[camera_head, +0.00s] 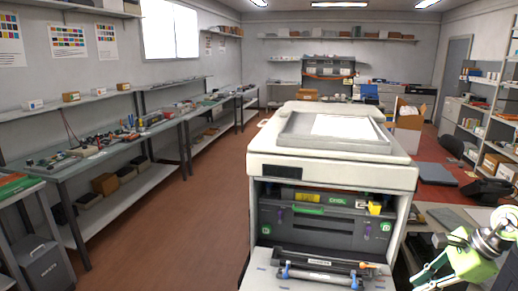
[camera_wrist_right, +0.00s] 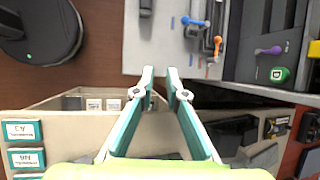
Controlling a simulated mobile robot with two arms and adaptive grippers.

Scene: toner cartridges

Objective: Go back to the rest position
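The white printer (camera_head: 330,160) stands at centre right with its front open. Dark toner cartridges (camera_head: 325,276) with blue and orange ends lie on its lowered front panel. The right wrist view shows the panel (camera_wrist_right: 150,50) with the blue (camera_wrist_right: 190,21) and orange (camera_wrist_right: 217,42) ends. My right gripper (camera_wrist_right: 160,72) points toward the panel's edge, with a narrow gap between its fingertips and nothing held. In the head view my green right arm comes in at lower right; the gripper's tips are hard to make out there. My left gripper is out of view.
A beige bin with teal labels (camera_wrist_right: 60,132) lies below the right fingers. A round black object (camera_wrist_right: 38,30) is at upper left there. Workbenches (camera_head: 110,150) line the left wall. The red-brown floor (camera_head: 190,215) between them and the printer is clear. Shelves (camera_head: 490,110) stand right.

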